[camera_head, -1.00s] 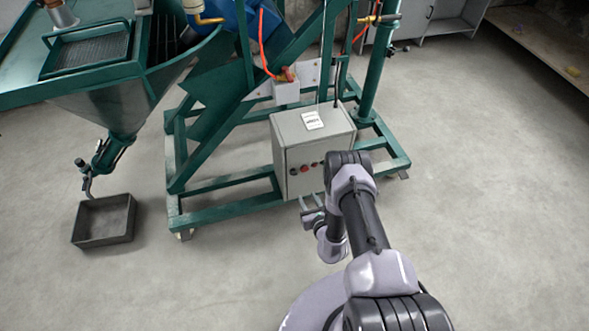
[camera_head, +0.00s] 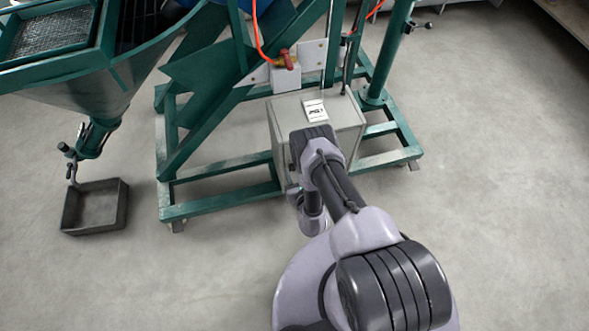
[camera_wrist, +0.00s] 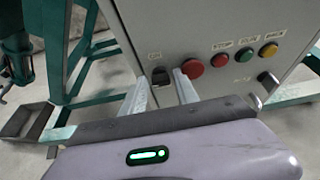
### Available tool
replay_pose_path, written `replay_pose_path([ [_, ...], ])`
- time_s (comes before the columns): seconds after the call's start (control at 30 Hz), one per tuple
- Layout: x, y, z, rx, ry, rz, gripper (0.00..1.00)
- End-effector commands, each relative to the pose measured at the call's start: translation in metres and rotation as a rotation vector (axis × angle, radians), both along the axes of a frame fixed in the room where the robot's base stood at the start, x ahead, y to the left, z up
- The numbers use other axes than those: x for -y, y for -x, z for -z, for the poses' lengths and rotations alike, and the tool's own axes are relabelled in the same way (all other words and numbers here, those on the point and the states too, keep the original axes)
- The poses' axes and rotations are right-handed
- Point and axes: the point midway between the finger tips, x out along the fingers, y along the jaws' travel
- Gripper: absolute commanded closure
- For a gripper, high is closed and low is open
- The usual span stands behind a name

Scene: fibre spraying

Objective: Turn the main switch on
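A grey control box (camera_head: 345,112) stands on the green frame; in the head view my arm covers most of its front. In the wrist view the box front (camera_wrist: 205,25) shows a black switch (camera_wrist: 160,76) with a small label above it, apparently the main switch. Its exact position cannot be read. My gripper (camera_wrist: 161,84) is open, one finger to each side of the black switch, with nothing held. Whether the fingers touch the panel or switch is unclear. In the head view the gripper is mostly hidden behind my arm.
A red button (camera_wrist: 193,68) sits just right of the right finger. Smaller red (camera_wrist: 218,61), green (camera_wrist: 246,55) and yellow (camera_wrist: 268,50) buttons follow. A black knob (camera_wrist: 265,77) is lower right. A dark tray (camera_head: 94,210) lies on the floor left. Floor at right is clear.

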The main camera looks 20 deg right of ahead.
Motion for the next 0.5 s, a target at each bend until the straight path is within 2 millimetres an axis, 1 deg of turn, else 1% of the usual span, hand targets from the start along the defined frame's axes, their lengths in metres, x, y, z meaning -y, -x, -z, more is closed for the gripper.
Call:
replay_pose_path([
  [0.07, 0.0001, -0.0001, -0.0002, 0.0, 0.0, 0.0, 0.64],
  [0.1, 0.0001, -0.0001, -0.0002, 0.0, 0.0, 0.0, 0.68],
  [0.27, 0.0001, -0.0002, -0.0002, 0.0, 0.0, 0.0, 0.99],
  [0.5, 0.0004, -0.0003, -0.0002, 0.0, -0.008, 0.0, 1.0],
])
